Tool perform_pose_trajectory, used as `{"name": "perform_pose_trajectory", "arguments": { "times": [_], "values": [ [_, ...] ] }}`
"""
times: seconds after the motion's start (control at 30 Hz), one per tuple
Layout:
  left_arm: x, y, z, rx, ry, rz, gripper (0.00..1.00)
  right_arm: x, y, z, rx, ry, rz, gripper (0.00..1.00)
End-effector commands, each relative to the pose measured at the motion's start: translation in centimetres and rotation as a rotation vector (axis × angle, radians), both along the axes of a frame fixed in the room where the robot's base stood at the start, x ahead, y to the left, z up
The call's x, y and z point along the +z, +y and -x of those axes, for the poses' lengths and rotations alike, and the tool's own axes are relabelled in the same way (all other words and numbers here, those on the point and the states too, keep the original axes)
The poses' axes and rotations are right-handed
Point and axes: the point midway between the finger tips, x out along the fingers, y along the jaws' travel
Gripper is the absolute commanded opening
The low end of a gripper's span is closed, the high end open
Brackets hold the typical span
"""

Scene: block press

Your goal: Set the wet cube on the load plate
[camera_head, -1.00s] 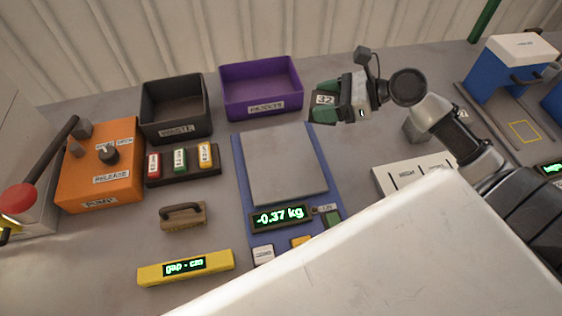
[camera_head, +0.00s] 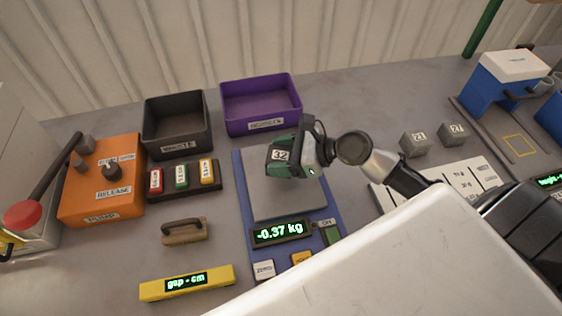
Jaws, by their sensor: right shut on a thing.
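My right gripper (camera_head: 284,157) comes in from the right and is shut on a grey cube (camera_head: 280,155) with a white label reading 32. Its green fingers cover much of the cube, and I cannot see whether it is wet. The cube is over the upper part of the grey load plate (camera_head: 285,200) on the blue scale. The display (camera_head: 281,232) reads -0.37 kg. The gap between cube and plate is hard to judge. My left gripper is not in view.
Two grey cubes, one (camera_head: 415,143) and another (camera_head: 453,133), stand to the right, near a white labelled board (camera_head: 465,182). A black bin (camera_head: 178,142) and a purple bin (camera_head: 262,122) stand behind the scale. An orange box (camera_head: 100,185) and a brush (camera_head: 184,231) are left.

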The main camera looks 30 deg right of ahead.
Motion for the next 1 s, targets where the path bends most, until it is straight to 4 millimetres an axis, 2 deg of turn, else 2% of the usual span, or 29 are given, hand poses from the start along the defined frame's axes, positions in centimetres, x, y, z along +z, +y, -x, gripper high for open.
{"name": "perform_pose_trajectory", "arguments": {
  "times": [0.1,0.2,0.57,0.6,0.7,0.73,1.0],
  "values": [
    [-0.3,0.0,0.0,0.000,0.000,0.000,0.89,-2.1,0.0,0.0,-0.002,0.005,-0.001,0.27],
    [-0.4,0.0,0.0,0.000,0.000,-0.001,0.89,-2.9,0.0,0.0,-0.001,0.002,-0.002,0.27],
    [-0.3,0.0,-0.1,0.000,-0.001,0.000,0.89,-3.3,-0.1,0.0,-0.002,0.002,0.000,0.27],
    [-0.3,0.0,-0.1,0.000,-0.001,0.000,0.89,-3.3,-0.1,0.1,-0.001,0.003,0.001,0.70],
    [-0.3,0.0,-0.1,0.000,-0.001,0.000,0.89,-3.3,-0.1,0.1,-0.001,0.003,0.001,0.85],
    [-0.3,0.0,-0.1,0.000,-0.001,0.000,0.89,-3.3,-0.1,0.1,-0.001,0.003,0.001,0.89],
    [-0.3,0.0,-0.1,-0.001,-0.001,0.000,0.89,-3.2,-0.1,0.1,-0.001,0.003,0.001,0.89]
  ]
}}
